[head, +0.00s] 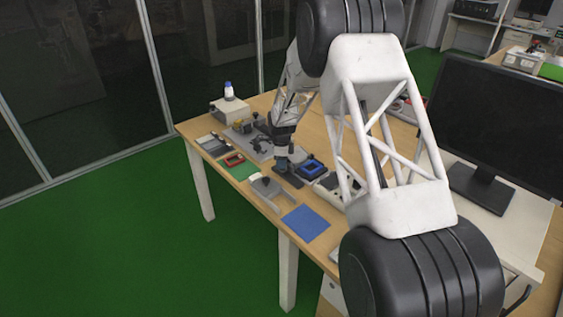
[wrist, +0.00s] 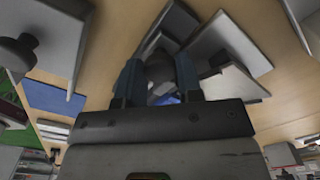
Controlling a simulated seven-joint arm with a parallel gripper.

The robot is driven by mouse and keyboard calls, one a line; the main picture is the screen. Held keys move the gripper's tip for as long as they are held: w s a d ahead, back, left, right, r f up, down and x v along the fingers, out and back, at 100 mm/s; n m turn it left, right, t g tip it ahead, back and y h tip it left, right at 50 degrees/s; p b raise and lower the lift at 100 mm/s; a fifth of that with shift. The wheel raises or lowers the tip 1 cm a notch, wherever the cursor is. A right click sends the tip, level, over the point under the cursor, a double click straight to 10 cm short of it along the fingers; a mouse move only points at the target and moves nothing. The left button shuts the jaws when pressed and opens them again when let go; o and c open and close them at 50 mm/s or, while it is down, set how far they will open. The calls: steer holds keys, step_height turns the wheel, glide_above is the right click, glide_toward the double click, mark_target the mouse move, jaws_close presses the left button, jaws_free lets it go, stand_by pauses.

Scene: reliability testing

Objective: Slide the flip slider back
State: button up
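My gripper (head: 283,163) points down over the middle of the wooden table. In the wrist view its two blue fingers (wrist: 160,75) stand apart, with a dark grey rounded part (wrist: 160,66) between them. I cannot tell whether they press on it. Below them are a dark flat base (head: 287,178) and, in the wrist view, tilted grey plates (wrist: 228,38). I cannot make out for certain which part is the flip slider; the fingers hide much of what lies under them. A dark device with a blue frame (head: 312,168) lies just right of the gripper.
A grey block with a dark round knob (head: 266,185) stands in front of the gripper. A blue mat (head: 306,222) lies near the front edge. A green board (head: 243,170), a red-framed item (head: 233,160) and a bottle (head: 229,91) on a box are left. A monitor (head: 495,120) is right.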

jaws_close()
steer(key=shift+w+a, duration=0.55)
steer(key=shift+r, duration=0.1)
steer(key=o, duration=0.7)
jaws_free()
steer(key=shift+r, duration=0.1)
steer(key=shift+r, duration=3.75)
